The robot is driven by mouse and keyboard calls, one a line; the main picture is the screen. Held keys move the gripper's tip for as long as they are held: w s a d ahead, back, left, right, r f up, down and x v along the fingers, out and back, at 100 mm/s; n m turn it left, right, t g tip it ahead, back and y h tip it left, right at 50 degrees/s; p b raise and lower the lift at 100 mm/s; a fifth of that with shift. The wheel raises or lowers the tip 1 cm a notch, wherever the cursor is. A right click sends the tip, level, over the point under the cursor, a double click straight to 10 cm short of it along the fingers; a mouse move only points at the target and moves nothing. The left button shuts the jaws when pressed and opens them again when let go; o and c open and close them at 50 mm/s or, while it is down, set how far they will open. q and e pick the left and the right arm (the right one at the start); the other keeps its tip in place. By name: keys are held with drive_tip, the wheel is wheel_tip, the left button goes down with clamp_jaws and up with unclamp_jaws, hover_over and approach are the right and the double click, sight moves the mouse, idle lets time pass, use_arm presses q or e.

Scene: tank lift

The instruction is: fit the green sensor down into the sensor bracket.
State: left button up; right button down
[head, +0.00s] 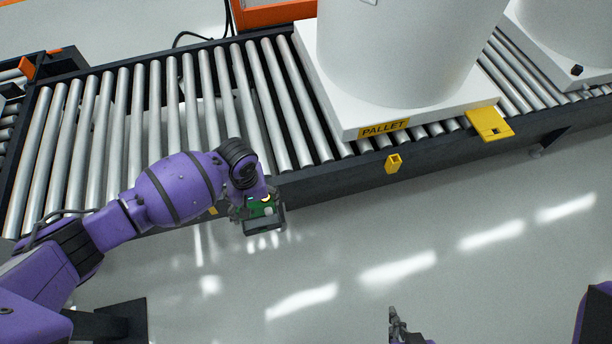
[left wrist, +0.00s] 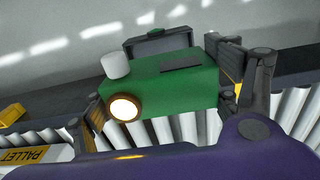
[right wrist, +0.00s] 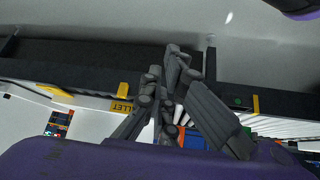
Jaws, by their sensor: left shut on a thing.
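The green sensor (head: 262,207) is a block with a white knob and a round glowing lens. It fills the middle of the left wrist view (left wrist: 165,85). My left gripper (head: 258,203) is shut on it, one finger on each side, near the conveyor's front edge.
A dark holder (left wrist: 145,45) shows close behind the sensor. A white tank (head: 405,45) stands on a white pallet (head: 350,118) on the roller conveyor (head: 130,120). A yellow plate (head: 489,123) juts out right of the bracket. The floor in front is clear.

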sight(257, 210)
use_arm(q)
wheel_tip(257, 210, down, 3)
drive_tip(key=shift+s+b, duration=0.1)
drive_tip(key=shift+b, duration=0.5)
drive_tip(key=shift+f+b, duration=0.6)
drive_tip(key=shift+f, duration=0.75)
drive_tip(key=shift+p, duration=0.3)
